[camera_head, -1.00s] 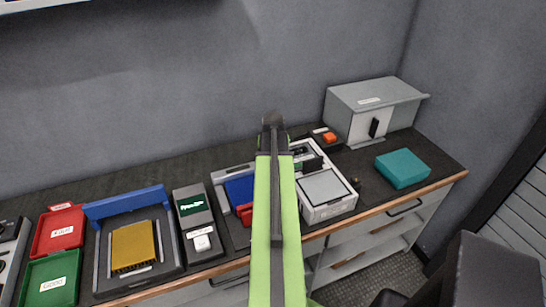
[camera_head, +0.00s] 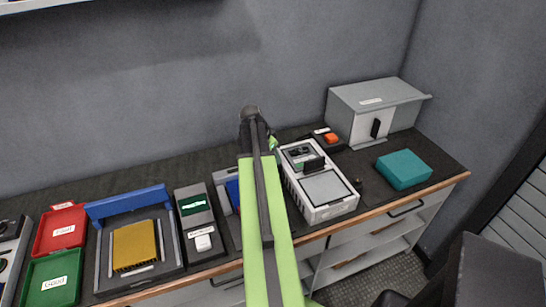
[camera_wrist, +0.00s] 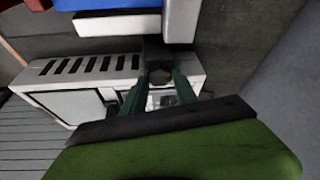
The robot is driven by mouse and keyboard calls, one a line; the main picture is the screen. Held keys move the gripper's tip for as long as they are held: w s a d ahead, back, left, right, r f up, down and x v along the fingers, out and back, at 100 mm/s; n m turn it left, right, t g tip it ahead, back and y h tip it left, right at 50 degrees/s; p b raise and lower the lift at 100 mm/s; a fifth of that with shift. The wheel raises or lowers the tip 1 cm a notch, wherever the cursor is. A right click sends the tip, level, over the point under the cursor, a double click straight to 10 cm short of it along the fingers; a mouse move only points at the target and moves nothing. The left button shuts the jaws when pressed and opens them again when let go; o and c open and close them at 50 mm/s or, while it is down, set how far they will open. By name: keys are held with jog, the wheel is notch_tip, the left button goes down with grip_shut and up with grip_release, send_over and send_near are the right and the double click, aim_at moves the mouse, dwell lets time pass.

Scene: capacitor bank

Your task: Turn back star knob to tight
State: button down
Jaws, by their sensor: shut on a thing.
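The wrist view shows the two green fingers of my gripper (camera_wrist: 160,90) closed around a small dark knob (camera_wrist: 160,75), which I take to be the back star knob. The knob sits at the end of a grey fixture bar (camera_wrist: 181,20), beside a blue block (camera_wrist: 110,4). The fingers cover its sides, so its turn angle cannot be read. In the head view, the fixture with the blue block (camera_head: 232,190) is partly hidden behind my arm. The knob is hidden there, and only a bit of green at my gripper (camera_head: 272,142) shows.
A white-grey device (camera_head: 325,192) stands just right of my arm, close to the gripper. An orange-button box (camera_head: 328,138), a grey cabinet (camera_head: 365,112) and a teal block (camera_head: 403,169) are farther right.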

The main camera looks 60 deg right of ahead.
jog(key=m, duration=0.2)
jog(key=m+g+y, duration=0.1)
jog(key=m, duration=0.1)
jog(key=shift+w+m, duration=0.4)
jog(key=shift+g, duration=0.3)
jog(key=c, duration=1)
grip_release()
jog(key=shift+c, duration=0.2)
jog(key=shift+o, duration=0.4)
jog(key=shift+s, duration=0.1)
jog(key=shift+r, duration=0.25)
jog(key=p+v, duration=1.6)
jog(key=v, duration=0.1)
jog(key=shift+d, duration=0.2)
